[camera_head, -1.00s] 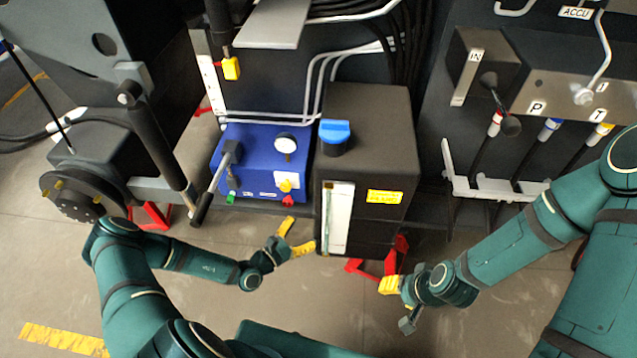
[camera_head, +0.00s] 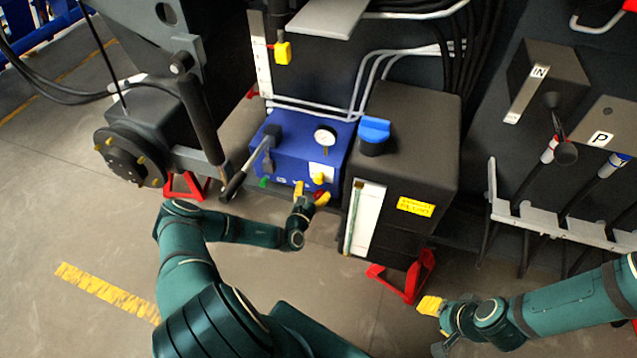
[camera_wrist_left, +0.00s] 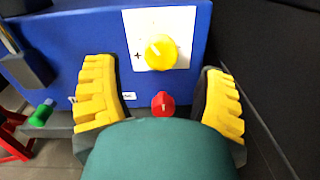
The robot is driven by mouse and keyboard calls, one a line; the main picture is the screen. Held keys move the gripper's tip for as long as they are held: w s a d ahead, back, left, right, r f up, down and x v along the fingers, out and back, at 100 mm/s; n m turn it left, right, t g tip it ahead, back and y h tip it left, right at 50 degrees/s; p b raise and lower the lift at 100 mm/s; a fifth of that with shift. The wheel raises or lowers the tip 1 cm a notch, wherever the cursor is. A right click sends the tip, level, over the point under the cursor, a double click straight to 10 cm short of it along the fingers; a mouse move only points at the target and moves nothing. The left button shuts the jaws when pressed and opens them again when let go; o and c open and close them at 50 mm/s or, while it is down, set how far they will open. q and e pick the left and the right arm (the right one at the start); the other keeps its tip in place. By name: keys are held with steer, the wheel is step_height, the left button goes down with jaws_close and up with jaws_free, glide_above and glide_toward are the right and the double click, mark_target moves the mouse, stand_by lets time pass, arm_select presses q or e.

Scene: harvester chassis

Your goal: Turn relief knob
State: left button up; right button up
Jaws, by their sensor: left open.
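The blue hydraulic unit (camera_head: 297,150) stands left of a dark tank. On its front a round yellow knob (camera_wrist_left: 160,52) sits on a white plate with a plus mark. A small red knob (camera_wrist_left: 163,104) is below it, and a green one (camera_wrist_left: 41,115) is to the left. Which knob is the relief knob is not labelled legibly. My left gripper (camera_head: 310,193) is open in front of the unit. In the left wrist view its yellow-padded fingers (camera_wrist_left: 160,78) stand apart, one either side below the yellow knob, without visible contact. My right gripper (camera_head: 434,325) is low at the right, its opening unclear.
The dark tank (camera_head: 412,150) with a blue cap rises just right of my left gripper. A grey lever (camera_head: 252,162) slants from the unit's left side. Red feet (camera_head: 405,276) stand on the floor. Hoses and a white bracket (camera_head: 560,230) are at the right.

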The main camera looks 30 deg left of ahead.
mark_target(317, 182)
arm_select(q)
steer(key=shift+b+x, duration=0.55)
steer(key=shift+x, duration=1.85)
steer(key=c, duration=1.2)
